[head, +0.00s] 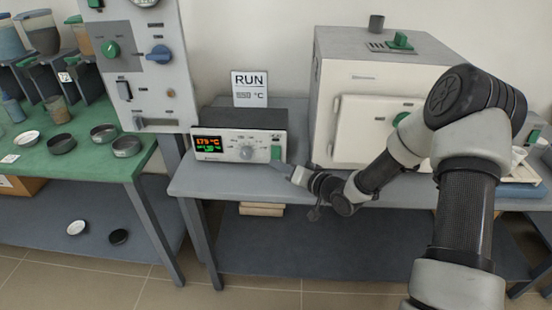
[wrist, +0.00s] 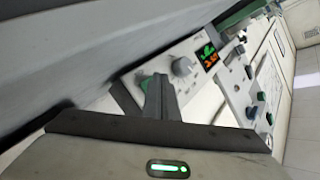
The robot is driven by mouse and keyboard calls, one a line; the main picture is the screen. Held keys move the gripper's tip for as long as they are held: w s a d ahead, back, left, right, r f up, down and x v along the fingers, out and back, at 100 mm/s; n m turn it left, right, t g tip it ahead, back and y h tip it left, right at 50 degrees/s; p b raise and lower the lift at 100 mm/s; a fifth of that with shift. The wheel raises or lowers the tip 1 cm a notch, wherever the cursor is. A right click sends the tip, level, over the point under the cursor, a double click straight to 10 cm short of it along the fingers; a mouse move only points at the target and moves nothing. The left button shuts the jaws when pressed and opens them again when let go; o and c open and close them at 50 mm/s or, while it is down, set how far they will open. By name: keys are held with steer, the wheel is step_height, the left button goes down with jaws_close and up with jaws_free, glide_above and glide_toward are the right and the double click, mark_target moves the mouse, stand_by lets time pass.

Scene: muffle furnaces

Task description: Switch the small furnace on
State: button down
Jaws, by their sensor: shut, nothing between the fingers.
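A low control box (head: 225,147) with a white front stands on the grey bench. Its dark display (head: 208,145) is lit with orange and green characters, and it shows in the wrist view (wrist: 208,57). A grey knob (head: 246,153) sits mid-panel, with a green rocker switch (head: 277,153) at the panel's right end. My gripper (head: 284,168) is shut and empty, its tips just at the lower right of that switch. In the wrist view the closed fingers (wrist: 161,98) partly cover the green switch (wrist: 147,82); I cannot tell whether they touch it.
A large cream furnace (head: 335,85) with a closed door stands to the right, behind my arm. A RUN card (head: 249,88) stands behind the box. A tall grey panel (head: 145,65) with knobs and switches rises at the left. A green table (head: 85,180) holds several dishes.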

steer(key=shift+w, duration=0.15)
stand_by(0.7)
steer(key=shift+w, duration=0.3)
steer(key=shift+w+f, duration=0.1)
steer(key=shift+w, duration=0.2)
stand_by(0.5)
steer(key=shift+s, duration=0.15)
steer(key=shift+s, duration=0.6)
steer(key=shift+s+a+r+p, duration=0.1)
steer(key=shift+s+r+p, duration=0.15)
steer(key=shift+s, duration=1)
steer(key=shift+s+r+p, duration=0.2)
steer(key=shift+s, duration=1.05)
